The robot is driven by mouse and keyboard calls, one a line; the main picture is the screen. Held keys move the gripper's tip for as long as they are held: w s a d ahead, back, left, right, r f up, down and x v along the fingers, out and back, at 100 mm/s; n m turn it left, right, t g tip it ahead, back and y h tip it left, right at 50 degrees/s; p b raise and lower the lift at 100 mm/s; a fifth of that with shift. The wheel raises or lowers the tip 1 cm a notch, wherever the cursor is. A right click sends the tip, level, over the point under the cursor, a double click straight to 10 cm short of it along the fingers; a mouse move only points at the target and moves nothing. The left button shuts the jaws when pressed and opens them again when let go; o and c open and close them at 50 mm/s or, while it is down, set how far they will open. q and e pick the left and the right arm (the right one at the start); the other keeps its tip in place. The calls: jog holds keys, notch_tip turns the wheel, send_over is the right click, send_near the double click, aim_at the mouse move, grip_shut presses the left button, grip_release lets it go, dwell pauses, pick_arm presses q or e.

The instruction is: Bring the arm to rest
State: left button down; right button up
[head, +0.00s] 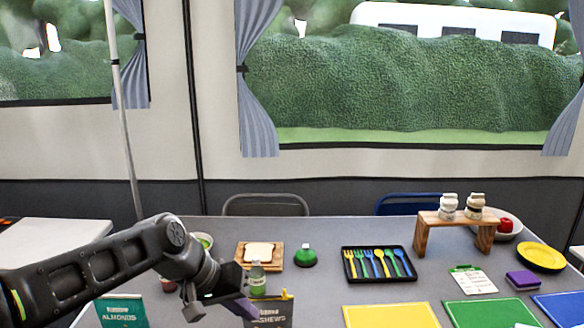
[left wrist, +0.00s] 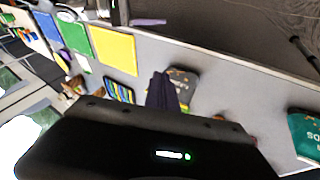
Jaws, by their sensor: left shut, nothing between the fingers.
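My left arm (head: 90,272) comes in from the left over the near left of the table. My left gripper (head: 243,308) points down and to the right, shut with nothing in it, close to the dark cashews pouch (head: 270,314). In the left wrist view its dark purple fingers (left wrist: 163,92) are together in front of that pouch; whether they touch it I cannot tell. At the top of that view is a dark part with a purple tip (left wrist: 148,21), perhaps my right gripper; its jaws cannot be made out.
The cutlery tray (head: 380,277), coloured mats (head: 490,313) and a wooden stand (head: 422,238) lie to the right. Bare table (head: 325,290) shows right of the pouch.

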pick_arm(q)
jog(key=s+f+n+g+y+b, duration=0.1)
jog(key=s+f+b, duration=0.15)
jog(key=f, duration=1.45)
jog(key=s+f+n+g+b, duration=0.15)
jog(key=s+f, duration=0.25)
jog(key=f, duration=1.3)
jog(key=s+d+f+b, duration=0.1)
jog(key=s+f+b, duration=0.2)
jog(key=s+f, duration=1.55)
pick_arm(e)
jog(key=s+d+f+n+t+h, duration=0.1)
jog(key=s+f+n+h, duration=0.3)
jog(key=s+f+n, duration=0.55)
jog(key=s+f+n+h, duration=0.4)
jog(key=s+f, duration=0.7)
jog(key=f, duration=0.8)
pick_arm(q)
notch_tip(320, 180, up, 14)
jog(key=p, duration=1.3)
jog(key=shift+d, duration=0.2)
pick_arm(e)
notch_tip(320, 180, up, 14)
jog(key=y, duration=0.1)
jog(key=shift+w+f, duration=0.15)
jog(key=shift+w, duration=0.15)
pick_arm(q)
jog(key=shift+w, duration=0.1)
pick_arm(e)
jog(key=shift+n, duration=0.25)
